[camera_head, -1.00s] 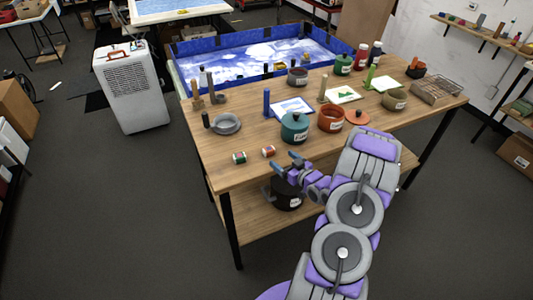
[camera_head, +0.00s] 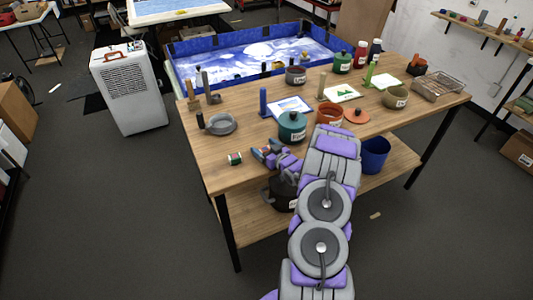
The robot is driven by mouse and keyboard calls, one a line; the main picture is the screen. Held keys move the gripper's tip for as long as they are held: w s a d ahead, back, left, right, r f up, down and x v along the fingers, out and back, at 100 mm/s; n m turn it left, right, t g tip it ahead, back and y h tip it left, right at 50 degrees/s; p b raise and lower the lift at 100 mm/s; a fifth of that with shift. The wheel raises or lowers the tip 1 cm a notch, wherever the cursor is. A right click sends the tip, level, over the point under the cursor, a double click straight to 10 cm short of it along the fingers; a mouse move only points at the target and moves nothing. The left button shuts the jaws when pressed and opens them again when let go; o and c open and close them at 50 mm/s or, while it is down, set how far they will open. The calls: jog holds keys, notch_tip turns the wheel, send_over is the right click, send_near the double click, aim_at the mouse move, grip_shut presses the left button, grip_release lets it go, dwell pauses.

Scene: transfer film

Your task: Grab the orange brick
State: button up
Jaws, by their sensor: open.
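My gripper (camera_head: 265,154) is open at the front edge of the wooden table (camera_head: 220,180), low over the top. It is where a small orange-red piece with a pale label, likely the orange brick, lay in the earlier frame. That piece is now largely or wholly hidden by my gripper, and I cannot tell whether it is between the fingers. A similar small green piece with a pale label (camera_head: 235,158) lies just left of my gripper.
A teal lidded pot (camera_head: 292,127) stands close behind my gripper, with an orange pot (camera_head: 329,116) to its right. A grey ring-shaped dish (camera_head: 221,124) is at the left. A blue container (camera_head: 375,155) and a dark pot (camera_head: 282,193) are on the lower shelf.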

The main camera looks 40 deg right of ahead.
jog(key=shift+w, duration=0.2)
jog(key=shift+a+r, duration=0.15)
jog(key=shift+a, duration=0.4)
jog(key=shift+a+r, duration=0.1)
jog(key=shift+a, duration=0.2)
jog(key=shift+c, duration=1.1)
jog(key=shift+d+f, duration=0.2)
jog(key=shift+d, duration=0.4)
jog(key=c, duration=0.8)
jog(key=shift+a, duration=0.3)
jog(key=shift+c, duration=0.3)
